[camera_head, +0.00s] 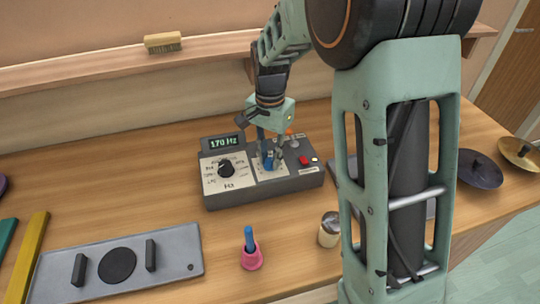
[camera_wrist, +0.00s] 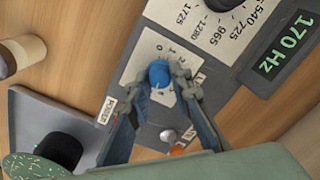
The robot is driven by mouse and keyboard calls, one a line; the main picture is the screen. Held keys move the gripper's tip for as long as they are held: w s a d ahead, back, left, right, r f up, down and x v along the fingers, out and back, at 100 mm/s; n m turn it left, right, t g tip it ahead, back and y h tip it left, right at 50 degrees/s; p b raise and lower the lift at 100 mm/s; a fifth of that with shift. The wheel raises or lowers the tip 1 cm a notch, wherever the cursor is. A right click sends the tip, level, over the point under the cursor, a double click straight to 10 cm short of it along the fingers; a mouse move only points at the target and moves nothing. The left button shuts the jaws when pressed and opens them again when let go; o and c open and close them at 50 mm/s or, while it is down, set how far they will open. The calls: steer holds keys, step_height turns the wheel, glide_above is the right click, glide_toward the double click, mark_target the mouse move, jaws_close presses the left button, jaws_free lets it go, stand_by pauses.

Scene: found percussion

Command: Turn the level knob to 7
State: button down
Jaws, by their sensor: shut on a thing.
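A grey control box (camera_head: 215,196) stands on the wooden bench, its display (camera_head: 223,142) reading 170 Hz. A black Hz knob (camera_head: 226,168) is on its left half. The blue level knob (camera_wrist: 159,72) sits on a pale panel, with the digits 0, 1 and 2 visible beside it; the rest of the scale is covered. Its pointer direction is not clear. My gripper (camera_wrist: 162,86) is shut on the blue knob, one finger on each side. In the head view my gripper (camera_head: 269,157) reaches down onto the box's right half and partly hides the knob.
A red button (camera_head: 303,160) sits right of the knob. In front of the box are a pink holder (camera_head: 251,260) with a blue stick and a beige cup (camera_head: 328,235). A grey plate (camera_head: 185,245) lies front left. Cymbals (camera_head: 480,172) lie right. A brush (camera_head: 163,42) rests on the shelf.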

mark_target(270, 160)
steer(key=shift+m, duration=0.6)
steer(key=c, duration=1.7)
jaws_free()
steer(key=shift+c, duration=0.2)
steer(key=shift+r, duration=0.15)
step_height(270, 160, up, 12)
